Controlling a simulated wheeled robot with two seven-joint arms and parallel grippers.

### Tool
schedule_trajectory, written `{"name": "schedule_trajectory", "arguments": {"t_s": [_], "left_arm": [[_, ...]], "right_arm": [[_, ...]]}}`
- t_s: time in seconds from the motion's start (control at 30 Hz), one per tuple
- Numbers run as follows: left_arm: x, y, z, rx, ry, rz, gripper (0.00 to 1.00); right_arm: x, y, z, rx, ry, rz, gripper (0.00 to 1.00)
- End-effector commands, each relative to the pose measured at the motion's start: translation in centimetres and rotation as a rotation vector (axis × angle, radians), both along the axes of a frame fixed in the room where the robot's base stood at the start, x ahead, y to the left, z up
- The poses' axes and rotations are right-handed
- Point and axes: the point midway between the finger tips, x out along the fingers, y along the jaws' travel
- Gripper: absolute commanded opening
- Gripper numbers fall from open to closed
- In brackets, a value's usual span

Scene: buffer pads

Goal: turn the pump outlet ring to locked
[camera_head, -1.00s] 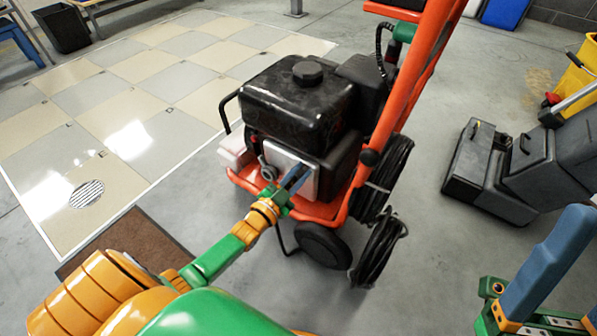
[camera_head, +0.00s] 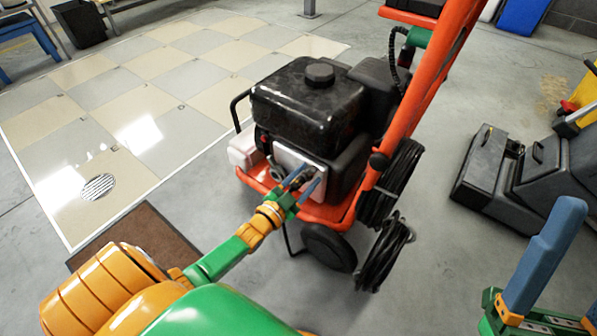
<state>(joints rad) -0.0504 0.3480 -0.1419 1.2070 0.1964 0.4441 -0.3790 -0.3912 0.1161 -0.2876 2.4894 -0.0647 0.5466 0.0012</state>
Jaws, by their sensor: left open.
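The pump machine (camera_head: 310,105) has a black engine on an orange wheeled frame. A pale silver plate (camera_head: 287,158) is on its near lower side. My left gripper (camera_head: 305,178) is in front of this plate, open, its two blue fingers apart and pointing at it. A small brass-coloured part shows between the fingers. The outlet ring is too small and too covered to make out, so I cannot tell its position or whether the fingers touch it. My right gripper (camera_head: 560,262) is at the lower right, open and empty, far from the machine and partly cut off by the frame.
A brown mat (camera_head: 135,238) lies at left. Grey floor between the hose and case is clear.

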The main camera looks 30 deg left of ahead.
Motion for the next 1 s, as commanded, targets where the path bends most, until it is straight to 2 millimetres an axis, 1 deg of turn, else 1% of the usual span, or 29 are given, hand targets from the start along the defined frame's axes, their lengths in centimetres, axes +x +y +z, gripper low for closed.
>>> {"name": "schedule_trajectory", "arguments": {"t_s": [0.07,0.17,0.3,0.4,0.5,0.6,0.73,1.0], "left_arm": [[-0.9,0.1,0.3,0.0,0.001,0.0,0.53],[-2.0,0.2,0.3,0.0,0.001,0.001,0.53],[-3.7,0.3,0.2,-0.001,0.003,0.001,0.53],[-4.8,0.4,0.2,-0.001,0.002,0.001,0.53],[-5.6,0.4,0.2,-0.001,0.001,0.001,0.53],[-6.0,0.5,0.1,-0.001,0.0,0.0,0.53],[-6.1,0.5,0.1,0.0,0.0,0.0,0.53],[-6.1,0.5,0.1,0.0,-0.001,-0.001,0.53]], "right_arm": [[1.6,0.2,-0.5,-0.025,0.096,-0.01,0.68],[4.0,0.5,-2.3,-0.064,0.247,-0.023,0.68],[6.9,0.6,-5.6,-0.119,0.472,-0.044,0.68],[8.3,0.6,-8.0,-0.152,0.611,-0.056,0.68],[9.0,0.5,-9.9,-0.175,0.709,-0.064,0.68],[9.3,0.4,-11.0,-0.187,0.763,-0.068,0.68],[9.4,0.4,-11.4,-0.192,0.783,-0.069,0.68],[9.4,0.4,-11.4,-0.192,0.781,-0.069,0.68]]}}
